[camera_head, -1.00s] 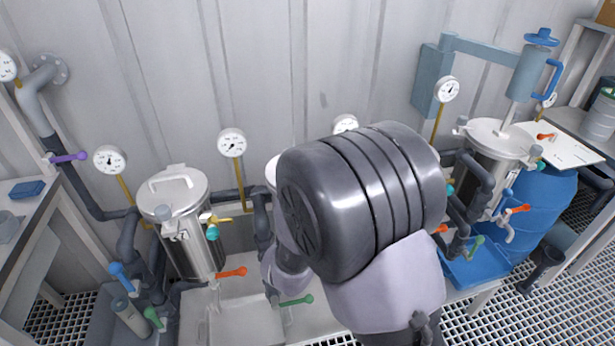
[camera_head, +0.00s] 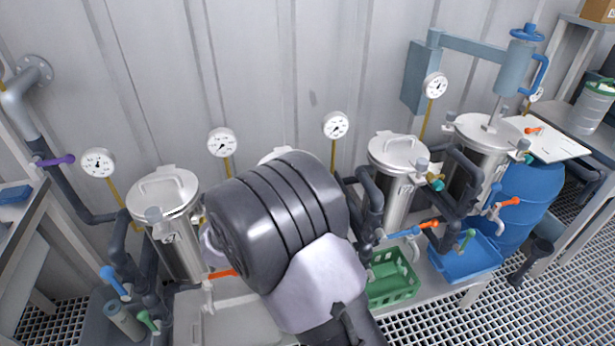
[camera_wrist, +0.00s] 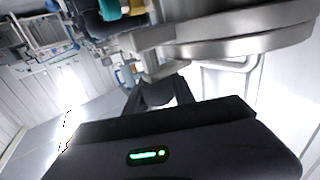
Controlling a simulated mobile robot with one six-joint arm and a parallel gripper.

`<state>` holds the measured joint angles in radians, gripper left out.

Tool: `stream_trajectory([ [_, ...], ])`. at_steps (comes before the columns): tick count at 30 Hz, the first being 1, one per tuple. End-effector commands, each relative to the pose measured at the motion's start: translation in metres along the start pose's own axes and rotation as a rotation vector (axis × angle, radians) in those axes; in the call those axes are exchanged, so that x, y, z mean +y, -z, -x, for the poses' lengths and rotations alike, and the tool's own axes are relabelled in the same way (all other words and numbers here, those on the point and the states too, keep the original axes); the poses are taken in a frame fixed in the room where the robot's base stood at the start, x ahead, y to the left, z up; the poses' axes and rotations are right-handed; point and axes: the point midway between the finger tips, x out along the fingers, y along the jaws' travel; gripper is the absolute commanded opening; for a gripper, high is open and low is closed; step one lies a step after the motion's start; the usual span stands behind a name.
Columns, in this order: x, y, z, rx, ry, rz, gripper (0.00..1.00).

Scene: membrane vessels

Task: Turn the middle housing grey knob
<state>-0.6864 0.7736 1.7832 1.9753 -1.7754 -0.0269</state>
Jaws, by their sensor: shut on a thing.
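The middle housing is a steel vessel with a round lid. In the head view only part of its lid (camera_head: 279,155) shows behind my arm. In the wrist view the lid rim (camera_wrist: 240,42) fills the upper right, close by. My gripper (camera_wrist: 158,88) is at the lid's edge, its dark fingers closed on the grey knob, which is mostly hidden between them. A teal knob (camera_wrist: 110,9) and a yellow part show beyond, at the upper left. In the head view my gripper is hidden behind my arm's large dark link.
A left steel housing (camera_head: 165,215) and a right one (camera_head: 397,165) stand on either side, with dark pipes and coloured valve handles. Gauges (camera_head: 222,142) stand along the wall. A green crate (camera_head: 392,283) and a blue tray (camera_head: 465,258) are at the right.

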Motion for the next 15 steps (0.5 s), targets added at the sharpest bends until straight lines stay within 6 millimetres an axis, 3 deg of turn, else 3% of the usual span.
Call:
stream_trajectory([
  [13,-0.0002,0.0017,-0.0005,0.003,-0.008,-0.001,0.00],
  [14,-0.0002,0.0018,-0.0005,0.003,-0.007,-0.001,0.34],
  [15,-0.0002,0.0019,-0.0005,0.003,-0.007,-0.001,0.42],
])
